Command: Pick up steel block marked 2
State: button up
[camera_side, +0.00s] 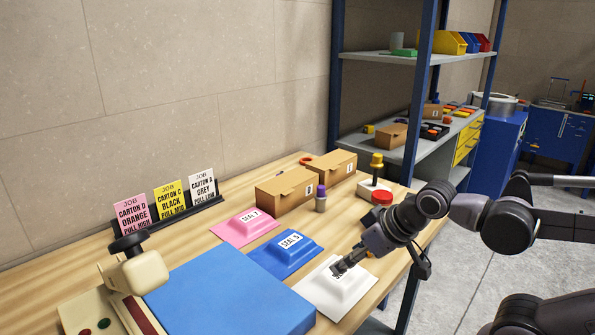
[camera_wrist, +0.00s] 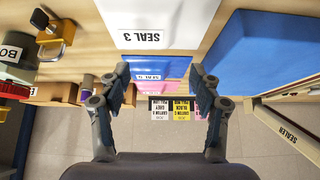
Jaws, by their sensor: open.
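I cannot make out a steel block marked 2 in either view. My gripper (camera_side: 342,266) is over the white raised pad marked SEAL 3 (camera_side: 325,297) at the front right of the bench. In the wrist view my gripper (camera_wrist: 161,84) has its two fingers spread apart with nothing held between them. The white SEAL 3 pad (camera_wrist: 155,14) fills the top middle there. A blue pad marked SEAL 5 (camera_side: 287,257) and a pink pad marked SEAL 7 (camera_side: 243,229) lie behind it in a row.
A large blue slab (camera_side: 225,295) lies left of the pads. A cream sealer (camera_side: 135,275) stands at the far left. Brown cartons (camera_side: 285,195), a purple-topped item (camera_side: 321,200) and a yellow-topped item (camera_side: 377,162) stand at the back. Job cards (camera_side: 168,203) line the wall.

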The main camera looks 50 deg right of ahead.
jog(key=w+d+r+n+g+h, duration=0.1)
jog(key=d+n, duration=0.3)
jog(key=d, duration=0.3)
jog(key=w+d+r+n+g+h, duration=0.1)
jog(key=w+d+n, duration=0.1)
jog(key=d+n, duration=0.3)
jog(key=w+d+r+n+g+h, duration=0.2)
jog(key=d+n, duration=0.3)
jog(key=d, duration=0.6)
jog(key=shift+d, duration=0.2)
jog(key=s+d+n+g, duration=0.2)
jog(key=d+n, duration=0.4)
jog(key=d, duration=0.4)
jog(key=shift+h, duration=0.3)
jog(key=shift+x, duration=5.8)
jog(key=shift+s, duration=0.15)
jog(key=shift+r, duration=0.1)
grip_shut()
